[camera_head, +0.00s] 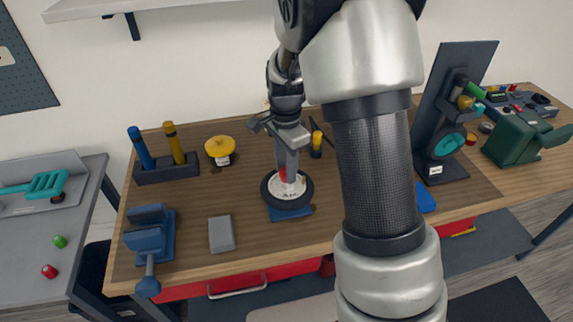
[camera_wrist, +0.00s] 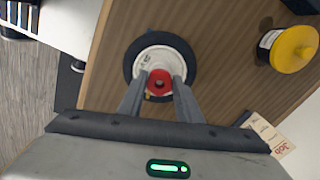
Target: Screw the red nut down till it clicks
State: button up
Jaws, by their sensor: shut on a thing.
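The red nut (camera_wrist: 159,83) sits at the centre of a small wheel with a white hub (camera_wrist: 148,61) and a black tyre. My gripper (camera_wrist: 160,87) is shut on the red nut, one finger on each side, pointing down at the hub. In the head view the wheel (camera_head: 304,190) lies flat on a blue base (camera_head: 290,213) on the workbench, and my gripper (camera_head: 288,172) comes down on it from above. A bit of the red nut (camera_head: 282,173) shows beside the fingers. The thread under the nut is hidden.
A dark upright stand (camera_head: 455,100) and a green machine (camera_head: 515,138) are at the right.

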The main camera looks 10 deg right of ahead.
jog(key=o, duration=1.1)
jog(key=shift+s+a, duration=0.15)
jog(key=shift+s, duration=0.15)
jog(key=shift+w, duration=0.1)
notch_tip(320, 180, up, 18)
jog(key=shift+f+p, duration=0.25)
jog(key=shift+p, duration=0.05)
jog(key=n+p, duration=0.3)
jog(key=n, duration=1.8)
jog(key=shift+n+p, duration=0.3)
jog(key=shift+n, duration=0.1)
jog(key=shift+f, duration=0.1)
